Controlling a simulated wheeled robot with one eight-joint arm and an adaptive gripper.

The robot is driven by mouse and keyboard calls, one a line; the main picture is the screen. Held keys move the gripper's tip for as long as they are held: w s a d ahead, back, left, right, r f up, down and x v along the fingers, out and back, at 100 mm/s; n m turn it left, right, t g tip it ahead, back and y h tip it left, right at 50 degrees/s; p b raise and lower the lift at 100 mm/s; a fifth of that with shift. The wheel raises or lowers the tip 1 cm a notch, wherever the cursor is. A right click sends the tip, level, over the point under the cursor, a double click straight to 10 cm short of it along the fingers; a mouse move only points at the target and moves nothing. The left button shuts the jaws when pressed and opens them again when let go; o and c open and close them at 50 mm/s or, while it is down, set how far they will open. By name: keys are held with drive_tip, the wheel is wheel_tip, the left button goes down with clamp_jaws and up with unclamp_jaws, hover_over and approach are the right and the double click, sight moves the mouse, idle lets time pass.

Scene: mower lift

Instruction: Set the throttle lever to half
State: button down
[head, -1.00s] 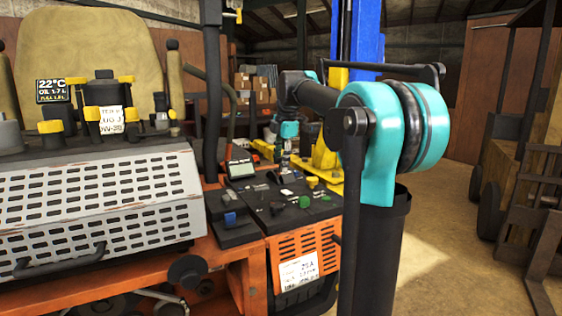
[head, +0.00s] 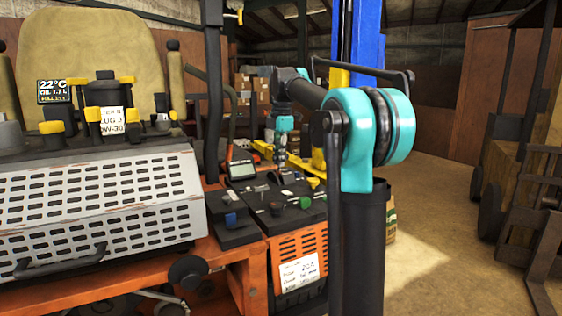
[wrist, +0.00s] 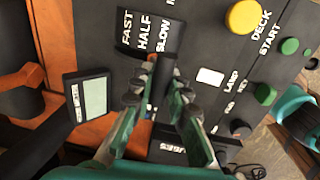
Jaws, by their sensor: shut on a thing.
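The throttle's label plate (wrist: 148,32) shows at the top of the wrist view, marked FAST, HALF and SLOW from left to right. My gripper (wrist: 166,66) has its fingertips just below this plate, near the SLOW end. It is shut on the dark throttle lever (wrist: 162,80), which shows only in part between the fingers. The fingers hide much of the lever, so its exact setting cannot be told. In the head view my gripper (head: 280,158) points down at the far part of the black control panel (head: 285,215); the lever is too small to tell there.
A yellow DECK button (wrist: 242,16), a green knob (wrist: 265,94) and other controls lie right of my gripper. A small display (wrist: 92,97) stands to its left. The seat (head: 85,50) and perforated grey cover (head: 100,200) are left of the panel. Open floor (head: 430,250) lies right.

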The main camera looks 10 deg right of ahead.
drive_tip(key=shift+w+a+r+g, duration=0.1)
drive_tip(key=shift+w+a+g, duration=0.1)
drive_tip(key=shift+w, duration=0.35)
drive_tip(key=shift+w+a+r+g, duration=0.1)
drive_tip(key=shift+w+a+g, duration=0.05)
drive_tip(key=shift+w, duration=0.45)
drive_tip(key=shift+w+a+r+g, duration=0.1)
drive_tip(key=shift+w+a+g, duration=0.1)
drive_tip(key=shift+w, duration=0.35)
drive_tip(key=c, duration=1.5)
unclamp_jaws()
drive_tip(key=shift+o, duration=0.2)
wheel_tip(320, 180, up, 12)
drive_tip(key=shift+s, duration=0.15)
drive_tip(key=shift+s, duration=0.1)
